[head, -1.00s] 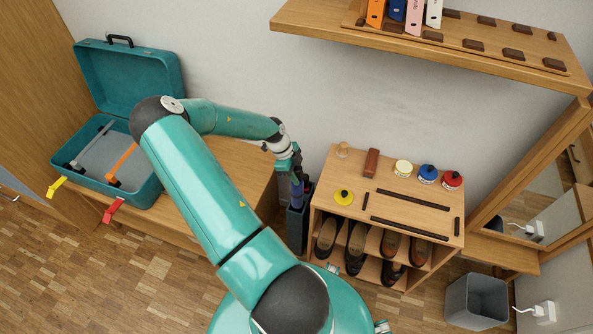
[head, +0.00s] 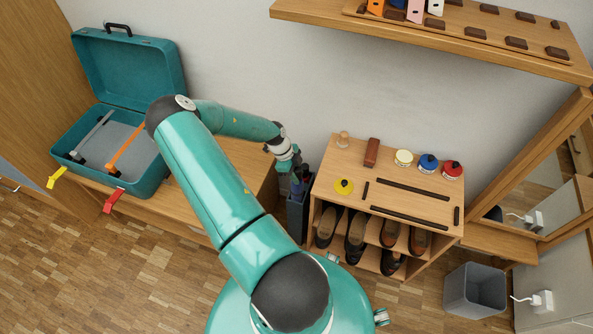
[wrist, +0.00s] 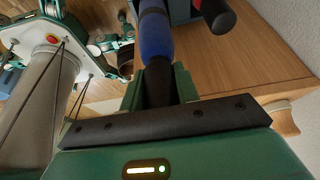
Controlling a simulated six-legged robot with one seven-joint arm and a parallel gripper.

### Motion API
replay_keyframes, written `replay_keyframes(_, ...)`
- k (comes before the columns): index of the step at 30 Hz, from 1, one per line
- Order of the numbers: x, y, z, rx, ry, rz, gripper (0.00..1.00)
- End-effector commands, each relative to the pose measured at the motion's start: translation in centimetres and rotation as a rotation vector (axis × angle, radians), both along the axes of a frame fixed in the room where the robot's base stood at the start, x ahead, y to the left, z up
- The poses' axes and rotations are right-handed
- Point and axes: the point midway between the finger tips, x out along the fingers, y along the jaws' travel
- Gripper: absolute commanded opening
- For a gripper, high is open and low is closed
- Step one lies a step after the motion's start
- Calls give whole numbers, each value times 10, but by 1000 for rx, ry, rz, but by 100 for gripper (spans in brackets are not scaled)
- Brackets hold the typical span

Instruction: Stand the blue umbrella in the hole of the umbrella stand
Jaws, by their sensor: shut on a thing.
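My gripper (head: 291,178) is shut on the dark handle of the blue umbrella (wrist: 155,35), directly above the umbrella stand. In the wrist view my gripper's fingers (wrist: 158,88) close around the handle, and the blue cloth runs away from them. The dark grey umbrella stand (head: 297,217) stands on the floor between the bench and the shoe rack. The umbrella's lower end and the hole are hidden, so I cannot tell how deep it sits. A black handle with a red end (wrist: 216,14) shows beside the blue umbrella in the wrist view.
The wooden shoe rack (head: 345,165) with shoes and polish tins is close on the right of the stand. The wooden bench (head: 240,165) is close on its left, bearing an open teal suitcase (head: 150,180). A wall shelf (head: 420,25) juts out above. A grey bin (head: 475,292) stands at right.

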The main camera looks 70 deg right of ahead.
Motion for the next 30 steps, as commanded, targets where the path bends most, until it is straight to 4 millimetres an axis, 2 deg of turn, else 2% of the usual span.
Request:
replay_keyframes(13,0,0,-27,0,0,-1,0)
replay_keyframes(27,0,0,-32,-1,0,-1,0)
replay_keyframes(28,0,0,-32,-1,0,-1,37)
replay_keyframes(30,0,0,-32,-1,0,-1,51)
